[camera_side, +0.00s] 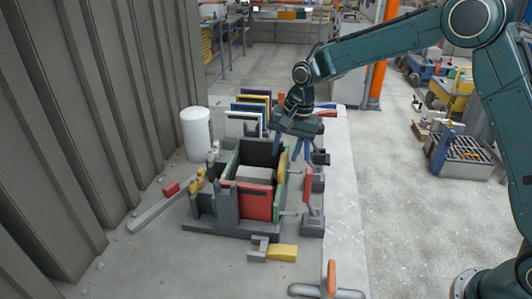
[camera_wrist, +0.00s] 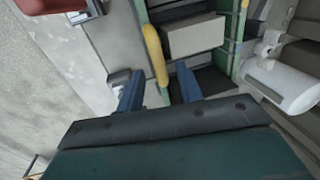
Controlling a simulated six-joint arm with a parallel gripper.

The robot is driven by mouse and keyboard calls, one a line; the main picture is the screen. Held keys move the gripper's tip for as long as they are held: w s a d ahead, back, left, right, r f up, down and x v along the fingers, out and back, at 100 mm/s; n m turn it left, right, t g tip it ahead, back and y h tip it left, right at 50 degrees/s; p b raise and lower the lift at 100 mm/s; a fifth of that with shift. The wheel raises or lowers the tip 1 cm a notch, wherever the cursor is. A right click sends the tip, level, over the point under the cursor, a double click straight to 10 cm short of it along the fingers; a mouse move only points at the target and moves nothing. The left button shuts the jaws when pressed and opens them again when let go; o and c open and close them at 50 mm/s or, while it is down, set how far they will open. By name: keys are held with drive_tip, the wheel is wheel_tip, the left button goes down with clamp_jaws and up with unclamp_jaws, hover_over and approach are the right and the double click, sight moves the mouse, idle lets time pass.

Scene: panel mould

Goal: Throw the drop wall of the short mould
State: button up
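The mould (camera_side: 232,212) is a grey open box on a base plate, with a red front panel (camera_side: 255,202) and a dark back wall (camera_side: 262,152). A yellow rounded bar (camera_side: 283,166) stands along its right side; it also shows in the wrist view (camera_wrist: 155,55). A pale block (camera_side: 254,173) lies inside the mould. My gripper (camera_side: 289,152) is above the mould's back right corner, its two blue fingers apart. In the wrist view, the yellow bar's near end shows in the gap between the fingers (camera_wrist: 160,88); I cannot tell whether they touch it. Which part is the drop wall is unclear.
A white cylinder (camera_side: 197,134) and several upright coloured panels (camera_side: 243,124) stand behind the mould. A red-handled lever (camera_side: 308,187) stands at its right. A yellow-ended piece (camera_side: 282,253) and an orange handle (camera_side: 332,278) are in front. Bare bench lies at front left.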

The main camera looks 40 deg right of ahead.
drive_tip(key=shift+a+f, duration=0.1)
drive_tip(key=shift+f, duration=0.45)
clamp_jaws()
